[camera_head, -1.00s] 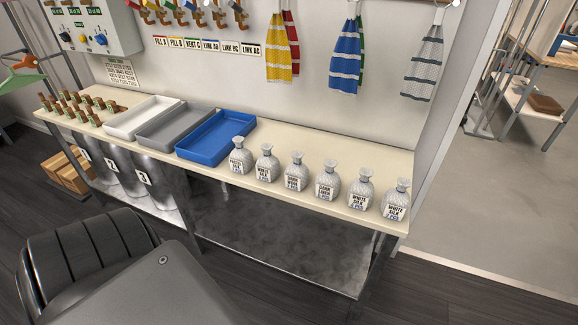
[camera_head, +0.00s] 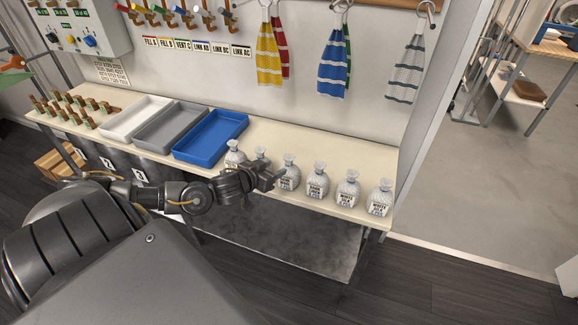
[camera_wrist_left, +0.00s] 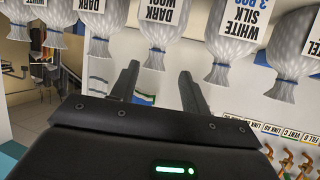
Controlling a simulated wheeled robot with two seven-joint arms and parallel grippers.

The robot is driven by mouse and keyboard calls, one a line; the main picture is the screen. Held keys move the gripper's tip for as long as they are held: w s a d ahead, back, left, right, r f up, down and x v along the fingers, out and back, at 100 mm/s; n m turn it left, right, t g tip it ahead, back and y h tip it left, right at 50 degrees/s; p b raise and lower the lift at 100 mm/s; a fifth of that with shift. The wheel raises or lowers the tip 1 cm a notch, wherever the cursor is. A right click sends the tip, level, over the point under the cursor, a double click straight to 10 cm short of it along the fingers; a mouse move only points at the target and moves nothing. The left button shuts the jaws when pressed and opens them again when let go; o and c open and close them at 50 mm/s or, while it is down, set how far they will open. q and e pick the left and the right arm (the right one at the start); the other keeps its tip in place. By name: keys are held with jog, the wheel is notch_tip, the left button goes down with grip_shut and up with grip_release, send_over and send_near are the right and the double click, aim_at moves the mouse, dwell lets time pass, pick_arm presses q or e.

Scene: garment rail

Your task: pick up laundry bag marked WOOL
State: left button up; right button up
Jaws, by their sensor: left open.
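The laundry bags stand in a row on the bench; they are white with narrow tied necks and printed labels. In the left wrist view, where they appear upside down, a bag labelled DARK WOOL (camera_wrist_left: 160,14) is at the top middle, beyond the fingertips. In the head view it seems to be the third bag from the left (camera_head: 290,175), though its label is too small to read surely. My left gripper (camera_head: 274,178) is in front of the row, partly hiding the second bag. Its fingers (camera_wrist_left: 160,84) are apart with nothing between them. My right gripper is not in view.
A bag labelled WHITE SILK (camera_wrist_left: 238,25) stands beside the WOOL bag, and other bags (camera_head: 347,188) continue along the row. A blue tray (camera_head: 211,137) is left of the bags. Coloured striped cloths (camera_head: 334,62) hang on the wall behind. The bench edge runs below the arm.

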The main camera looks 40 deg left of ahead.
aim_at(283, 164)
pick_arm(q)
jog(key=x, duration=0.5)
jog(key=shift+w+p, duration=0.35)
jog(key=shift+p, duration=0.05)
jog(key=shift+w+p, duration=0.3)
jog(key=shift+w, duration=0.15)
jog(key=p+x, duration=0.1)
jog(key=x, duration=0.3)
jog(key=shift+w+d+f, duration=0.15)
jog(key=shift+d, duration=0.05)
jog(key=c, duration=1)
grip_shut()
